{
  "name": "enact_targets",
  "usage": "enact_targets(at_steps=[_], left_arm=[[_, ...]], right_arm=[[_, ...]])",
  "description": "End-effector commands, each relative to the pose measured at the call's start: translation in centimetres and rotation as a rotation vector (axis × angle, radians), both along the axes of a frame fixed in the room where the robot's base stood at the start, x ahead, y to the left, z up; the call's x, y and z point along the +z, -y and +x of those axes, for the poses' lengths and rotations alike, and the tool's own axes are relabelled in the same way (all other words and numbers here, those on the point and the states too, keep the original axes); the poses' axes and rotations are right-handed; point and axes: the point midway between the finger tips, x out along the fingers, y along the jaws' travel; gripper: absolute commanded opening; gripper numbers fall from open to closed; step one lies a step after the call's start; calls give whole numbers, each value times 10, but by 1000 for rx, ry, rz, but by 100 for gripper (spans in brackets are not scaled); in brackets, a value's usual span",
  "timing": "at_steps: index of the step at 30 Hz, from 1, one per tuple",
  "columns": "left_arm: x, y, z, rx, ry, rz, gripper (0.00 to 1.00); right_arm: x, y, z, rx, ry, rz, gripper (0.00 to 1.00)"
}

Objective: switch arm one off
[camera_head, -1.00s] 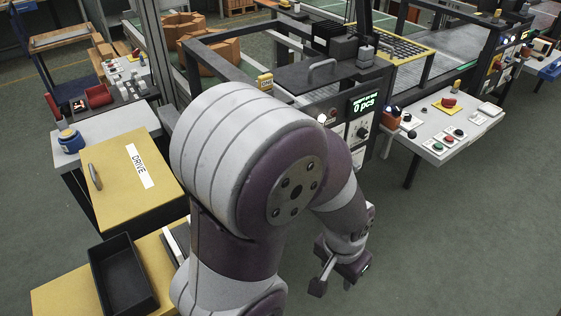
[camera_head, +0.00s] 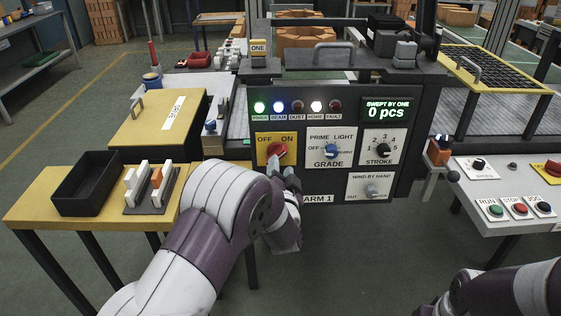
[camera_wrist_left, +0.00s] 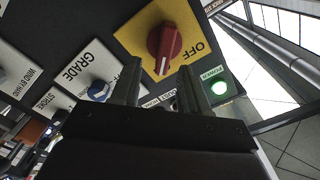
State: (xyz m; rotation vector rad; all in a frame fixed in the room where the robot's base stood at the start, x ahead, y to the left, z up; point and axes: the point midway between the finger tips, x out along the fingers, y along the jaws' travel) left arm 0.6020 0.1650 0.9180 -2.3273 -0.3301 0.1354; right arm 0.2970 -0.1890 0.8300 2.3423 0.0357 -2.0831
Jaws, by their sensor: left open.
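The arm 1 panel carries a red rotary knob (camera_head: 277,151) on a yellow OFF/ON plate (camera_head: 262,157). In the left wrist view the red knob (camera_wrist_left: 164,48) sits just beyond the fingertips, with the OFF label beside it. I cannot tell for sure which label it points to. The green power lamp (camera_head: 259,107) is lit; it also shows in the wrist view (camera_wrist_left: 219,88). My left gripper (camera_head: 284,170) is open and empty, just below the knob, its fingers (camera_wrist_left: 161,80) apart. Whether they touch the knob is unclear. My right gripper is out of view; part of its arm shows at lower right.
The grade knob (camera_head: 332,151), stroke knob (camera_head: 383,150) and wind-by-hand knob (camera_head: 371,190) sit right of the red knob. A yellow bench with a black tray (camera_head: 87,205) stands at left. A console with RUN, STOP and JOG buttons (camera_head: 520,208) is at right.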

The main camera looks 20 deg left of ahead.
Motion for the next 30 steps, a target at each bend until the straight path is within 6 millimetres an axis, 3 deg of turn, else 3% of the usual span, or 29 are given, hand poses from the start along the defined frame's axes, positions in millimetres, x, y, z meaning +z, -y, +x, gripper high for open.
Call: enact_targets(at_steps=[3, 7, 17, 21, 30], left_arm=[[-1, -8, 24, 3, 1, -2, 45], [0, -12, 40, 0, 0, -1, 45], [0, -13, 45, -1, 0, -1, 45], [0, -13, 45, -1, 0, -1, 0], [0, -13, 45, -1, 1, -4, 0]], right_arm=[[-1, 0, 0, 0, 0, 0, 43], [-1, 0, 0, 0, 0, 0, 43], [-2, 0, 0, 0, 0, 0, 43], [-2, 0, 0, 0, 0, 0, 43], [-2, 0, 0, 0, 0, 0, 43]])
